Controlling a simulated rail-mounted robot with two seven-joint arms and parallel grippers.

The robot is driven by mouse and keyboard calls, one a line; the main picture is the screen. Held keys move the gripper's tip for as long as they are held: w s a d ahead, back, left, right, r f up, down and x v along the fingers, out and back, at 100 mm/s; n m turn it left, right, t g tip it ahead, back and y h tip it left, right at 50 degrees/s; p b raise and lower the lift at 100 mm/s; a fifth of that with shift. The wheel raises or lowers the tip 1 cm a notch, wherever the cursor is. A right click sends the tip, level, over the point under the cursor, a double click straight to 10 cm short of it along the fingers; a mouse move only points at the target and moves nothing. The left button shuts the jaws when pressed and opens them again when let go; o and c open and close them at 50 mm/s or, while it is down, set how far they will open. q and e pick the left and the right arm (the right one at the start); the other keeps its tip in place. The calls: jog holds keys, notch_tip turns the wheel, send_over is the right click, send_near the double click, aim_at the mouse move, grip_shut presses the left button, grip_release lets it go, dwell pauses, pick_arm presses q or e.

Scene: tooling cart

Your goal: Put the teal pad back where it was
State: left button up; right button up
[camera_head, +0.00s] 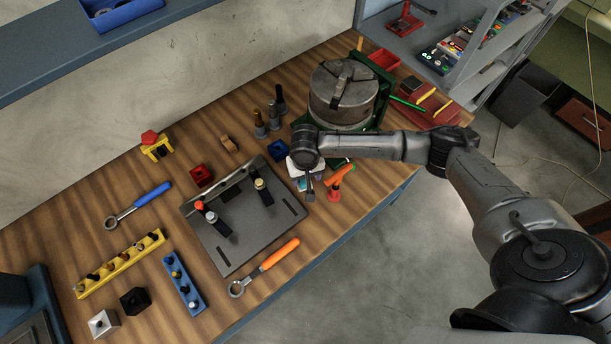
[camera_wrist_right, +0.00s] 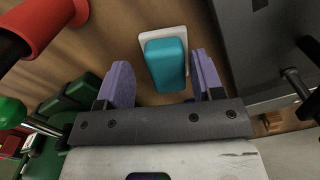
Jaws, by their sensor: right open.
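In the right wrist view the teal pad (camera_wrist_right: 166,66) is a rounded block. It appears over a white square plate (camera_wrist_right: 162,33) on the wooden bench. My right gripper (camera_wrist_right: 160,64) is open, with its two purple fingers on either side of the pad and gaps showing at both sides. I cannot tell whether the pad rests on the plate. In the head view my right arm reaches in from the right and its wrist and gripper (camera_head: 307,180) are over the bench's front right part, largely hiding the pad. My left gripper is not in view.
A dark fixture plate (camera_head: 245,228) lies left of my right gripper. A large chuck (camera_head: 342,95) on a green base stands behind it. An orange-handled tool (camera_head: 335,180) is close on the right, a blue block (camera_head: 278,150) on the left. An orange wrench (camera_head: 265,266) lies in front.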

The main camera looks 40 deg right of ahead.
notch_tip(320, 180, up, 12)
jog(key=p, duration=0.1)
jog(key=shift+f, duration=0.25)
